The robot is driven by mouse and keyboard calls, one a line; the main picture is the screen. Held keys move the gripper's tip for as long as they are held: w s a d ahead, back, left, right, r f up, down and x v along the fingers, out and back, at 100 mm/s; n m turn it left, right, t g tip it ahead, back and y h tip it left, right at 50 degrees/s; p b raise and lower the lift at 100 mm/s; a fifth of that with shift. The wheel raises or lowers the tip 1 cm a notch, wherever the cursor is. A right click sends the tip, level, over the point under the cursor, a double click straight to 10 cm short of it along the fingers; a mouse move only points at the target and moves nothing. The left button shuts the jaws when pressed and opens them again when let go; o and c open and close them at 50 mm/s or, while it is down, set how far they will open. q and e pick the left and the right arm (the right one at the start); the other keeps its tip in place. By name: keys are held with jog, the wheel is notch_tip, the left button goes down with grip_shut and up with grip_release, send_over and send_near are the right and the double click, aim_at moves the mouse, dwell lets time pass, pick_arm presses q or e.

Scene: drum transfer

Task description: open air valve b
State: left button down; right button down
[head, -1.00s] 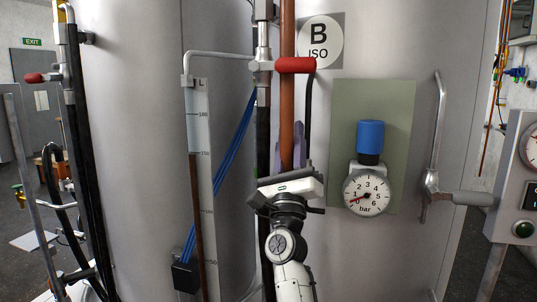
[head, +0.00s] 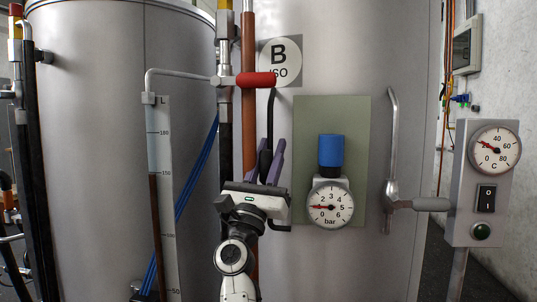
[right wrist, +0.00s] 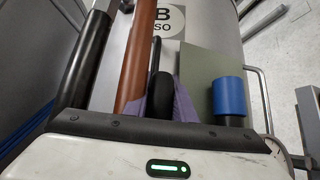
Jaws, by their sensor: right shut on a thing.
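My right gripper (head: 267,160) has its purple fingers pointing up and shut around a rounded black grip (right wrist: 160,92). A thin black rod runs up behind this grip in the right wrist view. In the head view the grip (head: 265,163) shows between the fingers, beside the copper pipe. A red lever (head: 256,79) lies level, pointing right, on a valve above the gripper, partly in front of the round B ISO sign (head: 281,56). No label shows which part is air valve b. My left gripper is out of view.
A blue knob (head: 331,150) and a bar gauge (head: 331,203) sit on a green panel close right of the gripper. Copper pipe (head: 249,110), blue lines and a level gauge (head: 166,200) are at left. A switch box (head: 485,170) stands far right.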

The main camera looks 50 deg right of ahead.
jog(key=shift+s, duration=0.1)
jog(key=c, duration=1.5)
grip_release()
